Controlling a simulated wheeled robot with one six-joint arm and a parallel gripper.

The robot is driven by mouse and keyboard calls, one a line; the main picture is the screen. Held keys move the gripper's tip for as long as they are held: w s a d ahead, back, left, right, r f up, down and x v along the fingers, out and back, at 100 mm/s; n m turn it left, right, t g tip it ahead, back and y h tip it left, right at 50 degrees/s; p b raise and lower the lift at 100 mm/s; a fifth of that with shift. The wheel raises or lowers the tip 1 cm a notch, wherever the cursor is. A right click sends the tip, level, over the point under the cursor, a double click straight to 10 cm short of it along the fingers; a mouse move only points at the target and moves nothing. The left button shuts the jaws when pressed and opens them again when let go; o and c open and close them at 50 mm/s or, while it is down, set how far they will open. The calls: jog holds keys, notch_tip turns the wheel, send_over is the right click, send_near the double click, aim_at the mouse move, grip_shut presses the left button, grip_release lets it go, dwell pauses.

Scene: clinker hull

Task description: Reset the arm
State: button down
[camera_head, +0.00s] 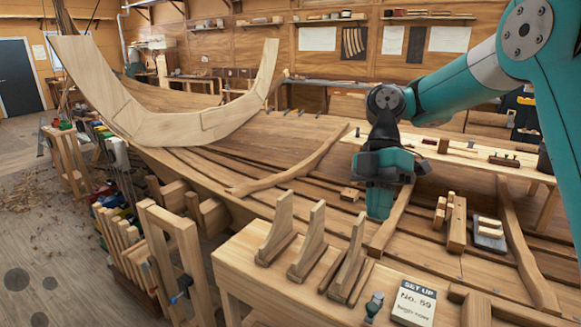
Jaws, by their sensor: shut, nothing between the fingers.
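My arm reaches in from the upper right, teal and grey with dark joints. Its end, my gripper (379,212), points down over the planked wooden hull, right of the picture's middle. The jaws look shut with nothing seen between them. The gripper stands just above or in front of a curved wooden rib (392,222) in the hull. I cannot tell whether it touches the rib. The wrist hides part of the hull and the bench behind it.
Wooden blocks (456,222) lie right of my gripper. A large curved frame (100,92) stands left; clamps (118,150) line the hull's edge.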

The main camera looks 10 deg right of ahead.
jog(key=s+a+m+t+y+b, duration=0.1)
jog(key=s+a+m+t+b, duration=0.15)
jog(key=s+a+m, duration=0.55)
jog(key=s+f+m+t+b, duration=0.2)
jog(key=s+f+m, duration=0.3)
jog(key=s, duration=0.5)
jog(key=shift+s+a+m+t, duration=0.25)
jog(key=shift+a+m+t, duration=0.1)
jog(key=shift+m+t, duration=0.6)
